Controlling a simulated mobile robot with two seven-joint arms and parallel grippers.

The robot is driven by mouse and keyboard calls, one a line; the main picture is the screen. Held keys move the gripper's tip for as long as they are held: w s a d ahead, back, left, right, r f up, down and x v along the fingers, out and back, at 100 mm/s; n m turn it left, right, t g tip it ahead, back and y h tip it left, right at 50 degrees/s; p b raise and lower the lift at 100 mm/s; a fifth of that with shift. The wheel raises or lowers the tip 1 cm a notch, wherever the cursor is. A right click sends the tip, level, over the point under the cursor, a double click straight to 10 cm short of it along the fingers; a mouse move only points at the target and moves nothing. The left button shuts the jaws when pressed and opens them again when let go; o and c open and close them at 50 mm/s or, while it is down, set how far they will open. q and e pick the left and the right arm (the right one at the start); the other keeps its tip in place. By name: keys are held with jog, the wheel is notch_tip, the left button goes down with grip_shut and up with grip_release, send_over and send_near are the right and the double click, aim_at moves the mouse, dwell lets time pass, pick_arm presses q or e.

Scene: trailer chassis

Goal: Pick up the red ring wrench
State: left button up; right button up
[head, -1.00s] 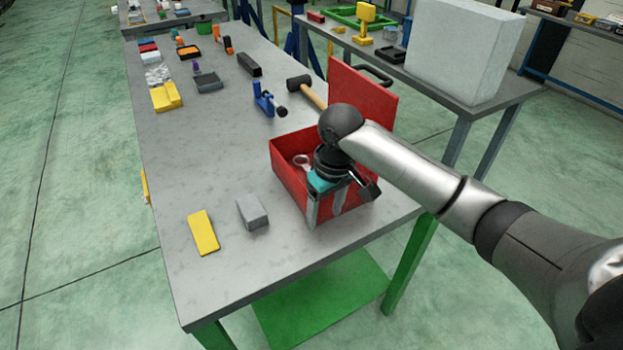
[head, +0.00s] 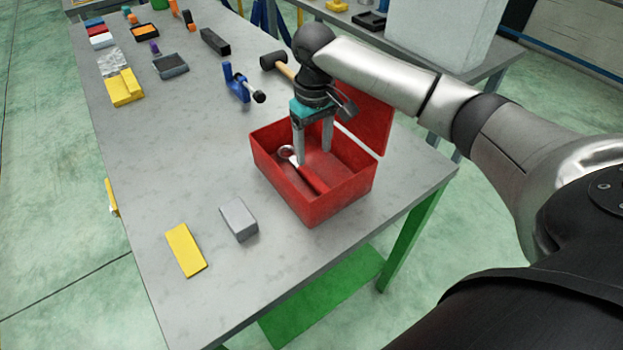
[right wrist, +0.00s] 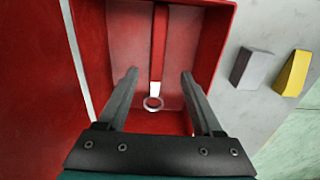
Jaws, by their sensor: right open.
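The red ring wrench (head: 308,177) lies inside the open red toolbox (head: 318,211), with its silver ring end towards the back left. In the right wrist view, its red handle (right wrist: 159,45) runs away from me along the box floor, and its silver ring (right wrist: 153,103) is nearest. My right gripper (head: 315,160) is open and points down over the box. In the right wrist view, the fingers of my right gripper (right wrist: 160,75) stand on either side of the wrench, apart from it. I cannot tell their exact height above it. My left gripper is not in view.
The toolbox lid (head: 365,115) stands open at the back right. A grey block (head: 238,219) and a yellow block (head: 186,250) lie left of the box. A mallet (head: 275,62) and a blue clamp (head: 237,84) lie behind. The table's (head: 190,150) middle is clear.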

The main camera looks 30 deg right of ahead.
aim_at(314, 178)
notch_tip(314, 178, down, 3)
jog(key=shift+w+f, duration=0.1)
jog(key=shift+f, duration=0.05)
jog(key=shift+f+b, duration=0.4)
jog(key=shift+f, duration=0.45)
jog(key=f, duration=0.2)
jog(key=f+b, duration=0.1)
jog(key=shift+d+f, duration=0.2)
jog(key=shift+f, duration=0.5)
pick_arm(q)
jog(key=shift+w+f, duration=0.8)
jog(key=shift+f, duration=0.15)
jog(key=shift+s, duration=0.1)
pick_arm(e)
jog(key=shift+c, duration=1.4)
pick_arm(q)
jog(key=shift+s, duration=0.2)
pick_arm(e)
grip_shut()
jog(key=shift+w+r, duration=0.1)
